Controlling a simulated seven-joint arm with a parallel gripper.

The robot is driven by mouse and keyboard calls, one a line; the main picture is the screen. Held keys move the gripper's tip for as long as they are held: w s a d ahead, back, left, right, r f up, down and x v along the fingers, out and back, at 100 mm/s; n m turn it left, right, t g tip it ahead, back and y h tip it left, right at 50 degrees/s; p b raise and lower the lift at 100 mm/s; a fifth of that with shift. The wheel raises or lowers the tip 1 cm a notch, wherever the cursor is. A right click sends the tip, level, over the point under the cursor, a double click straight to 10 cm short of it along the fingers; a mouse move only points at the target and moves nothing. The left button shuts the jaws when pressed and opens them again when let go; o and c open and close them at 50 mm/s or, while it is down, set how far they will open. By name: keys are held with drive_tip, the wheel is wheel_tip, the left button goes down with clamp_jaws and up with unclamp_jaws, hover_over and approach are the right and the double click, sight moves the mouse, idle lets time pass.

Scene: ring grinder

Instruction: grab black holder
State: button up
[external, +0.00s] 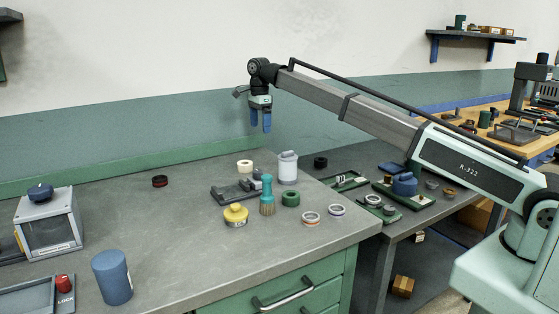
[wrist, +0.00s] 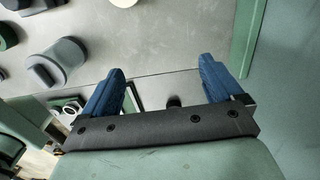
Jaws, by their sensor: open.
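A dark grey-black holder (external: 236,192), low and flat with raised parts, lies on the grey workbench in the external view, left of the white canister. It is the likeliest match for the black holder; I cannot surely pick it out in the wrist view. My gripper (external: 260,128) hangs high above the bench, up and to the right of the holder, with its blue fingers pointing down. In the wrist view my gripper (wrist: 160,64) has its two blue fingers wide apart with nothing held between them.
A yellow-topped pot (external: 236,214), a teal brush (external: 267,196), a white canister (external: 288,168), a cream ring (external: 245,166) and a green ring (external: 291,198) stand close around the holder. A blue cylinder (external: 112,278) stands at the front left. The bench's left middle is mostly clear.

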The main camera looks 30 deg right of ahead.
drive_tip(key=w+d+f+m, duration=0.1)
drive_tip(key=w+d+f, duration=0.1)
drive_tip(key=d, duration=0.8)
drive_tip(key=w+d+f+m, duration=0.1)
drive_tip(key=d, duration=0.8)
hover_over(321, 159)
drive_tip(key=shift+n, duration=0.4)
wheel_tip(321, 159, down, 12)
drive_tip(key=shift+f, duration=0.1)
drive_tip(key=shift+s+a+f, duration=0.15)
drive_tip(key=shift+f, duration=2.4)
drive_tip(key=c, duration=1.2)
